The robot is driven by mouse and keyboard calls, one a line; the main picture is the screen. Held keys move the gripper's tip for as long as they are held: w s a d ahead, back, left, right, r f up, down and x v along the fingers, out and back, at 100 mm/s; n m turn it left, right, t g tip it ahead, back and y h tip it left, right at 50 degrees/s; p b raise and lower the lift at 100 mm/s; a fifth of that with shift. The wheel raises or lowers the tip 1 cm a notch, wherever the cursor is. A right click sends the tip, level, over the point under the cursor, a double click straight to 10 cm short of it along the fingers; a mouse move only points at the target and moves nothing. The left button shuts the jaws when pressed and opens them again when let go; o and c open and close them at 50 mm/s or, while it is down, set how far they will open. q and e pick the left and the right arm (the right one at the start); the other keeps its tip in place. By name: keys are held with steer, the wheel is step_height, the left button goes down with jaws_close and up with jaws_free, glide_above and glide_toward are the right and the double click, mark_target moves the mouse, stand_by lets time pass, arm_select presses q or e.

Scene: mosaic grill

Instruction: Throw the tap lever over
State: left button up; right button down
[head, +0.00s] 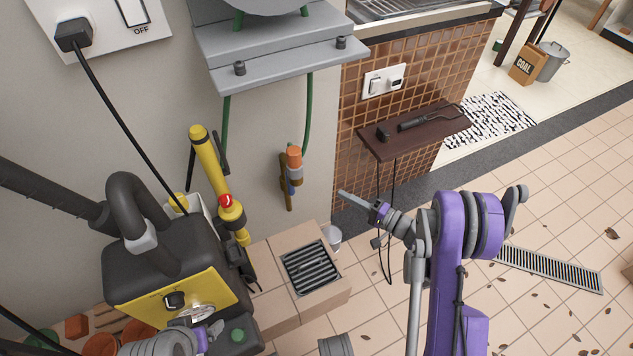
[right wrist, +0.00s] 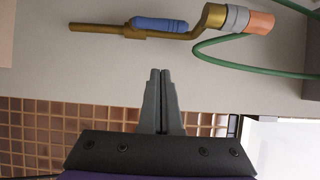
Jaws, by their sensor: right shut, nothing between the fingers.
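The brass tap (head: 289,200) is on the pale wall, with an orange hose connector (head: 294,157) at its upper end. Its blue lever (head: 291,187) shows small in the head view. In the right wrist view the blue lever (right wrist: 160,24) lies along the brass pipe (right wrist: 95,28), roughly parallel to it. My right gripper (head: 350,198) is shut and empty, apart from the tap and to its right. In the right wrist view its fingers (right wrist: 160,74) point toward the lever, with a gap between. My left gripper (head: 214,330) shows only partly at the bottom left; its jaws are unclear.
A green hose (right wrist: 215,58) runs from the connector. A grey shelf (head: 270,62) is above the tap. A dark wooden shelf (head: 440,125) with tools is to the right. A black and yellow machine (head: 165,270) with a yellow wand stands left. A floor grate (head: 310,268) lies below.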

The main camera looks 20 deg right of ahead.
arm_select(q)
steer(key=shift+f+b, duration=0.6)
steer(key=shift+f, duration=0.15)
arm_select(e)
steer(key=s+a+x, duration=0.2)
steer(key=x, duration=1)
steer(key=shift+w+a, duration=0.15)
steer(key=shift+a, duration=0.15)
